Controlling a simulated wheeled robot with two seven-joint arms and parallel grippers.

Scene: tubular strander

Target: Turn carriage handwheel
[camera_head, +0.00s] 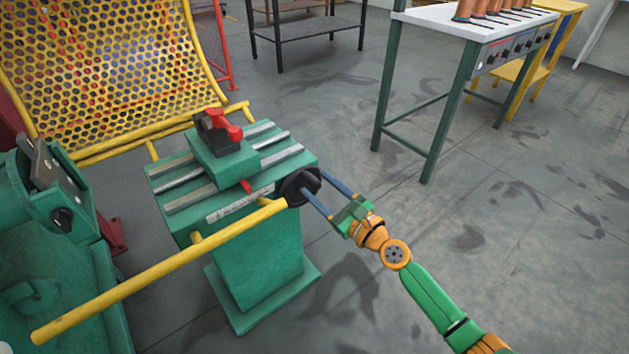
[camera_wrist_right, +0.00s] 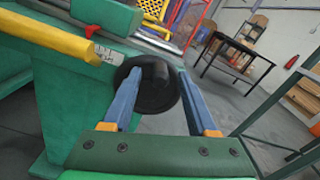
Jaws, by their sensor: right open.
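The carriage handwheel (camera_head: 299,187) is a black wheel on the right side of the green carriage (camera_head: 240,170). My right gripper (camera_head: 327,190) reaches it from the right with its two blue fingers spread. In the right wrist view the handwheel (camera_wrist_right: 152,86) sits between the open fingers (camera_wrist_right: 155,85), one on each side. I cannot tell whether the fingers touch the rim. A red and black part (camera_head: 218,132) stands on a green block on top of the carriage. My left gripper is not in view.
A yellow bar (camera_head: 150,275) runs in front of the carriage, close to the handwheel. A yellow mesh guard (camera_head: 105,75) stands behind. A green machine (camera_head: 45,260) is at left. A white-topped table (camera_head: 465,20) stands at upper right.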

